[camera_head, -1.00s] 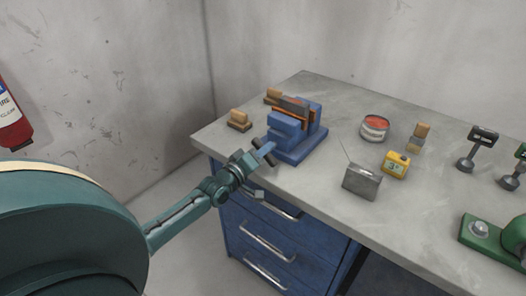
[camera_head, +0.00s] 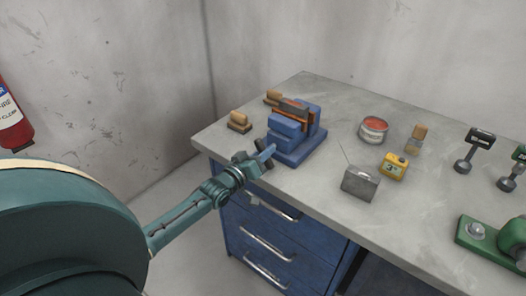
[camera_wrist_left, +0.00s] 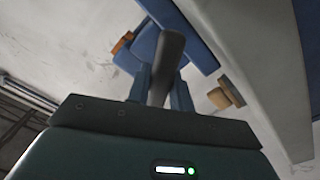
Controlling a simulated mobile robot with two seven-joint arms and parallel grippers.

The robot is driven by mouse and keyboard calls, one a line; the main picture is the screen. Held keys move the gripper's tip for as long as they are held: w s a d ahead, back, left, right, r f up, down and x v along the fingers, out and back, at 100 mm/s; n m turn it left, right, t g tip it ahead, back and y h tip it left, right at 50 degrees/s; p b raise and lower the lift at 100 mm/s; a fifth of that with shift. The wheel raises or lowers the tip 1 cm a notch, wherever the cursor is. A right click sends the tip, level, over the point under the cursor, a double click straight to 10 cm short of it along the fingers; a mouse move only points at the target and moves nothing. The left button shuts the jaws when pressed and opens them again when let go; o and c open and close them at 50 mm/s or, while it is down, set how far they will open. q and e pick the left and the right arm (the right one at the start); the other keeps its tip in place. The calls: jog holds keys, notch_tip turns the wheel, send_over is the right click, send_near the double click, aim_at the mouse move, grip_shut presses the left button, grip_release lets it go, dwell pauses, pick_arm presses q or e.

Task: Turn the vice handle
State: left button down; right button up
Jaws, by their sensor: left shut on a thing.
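The blue vice (camera_head: 296,134) stands on the left corner of the workbench, with an orange and dark piece between its jaws. Its dark grey handle (camera_wrist_left: 168,60) runs between my left fingers in the wrist view, slanting slightly. My left gripper (camera_head: 263,157) is at the front of the vice, just off the bench edge, and is shut on the handle. The left gripper (camera_wrist_left: 162,88) also shows in the wrist view, one finger on each side of the handle. In the head view the gripper hides much of the handle. My right gripper is not in view.
Wooden-topped pieces (camera_head: 239,121) lie left of the vice on the workbench (camera_head: 335,225). A red-topped can (camera_head: 373,130), a yellow box (camera_head: 394,166) and a grey box with an antenna (camera_head: 360,183) stand to its right. Blue drawers (camera_head: 258,232) with handles are below the gripper.

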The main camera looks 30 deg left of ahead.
pick_arm(q)
jog(key=shift+m, duration=1)
jog(key=c, duration=1.2)
grip_release()
jog(key=shift+c, duration=0.2)
jog(key=s, duration=1.3)
jog(key=shift+a, duration=0.45)
jog(key=shift+s, duration=0.1)
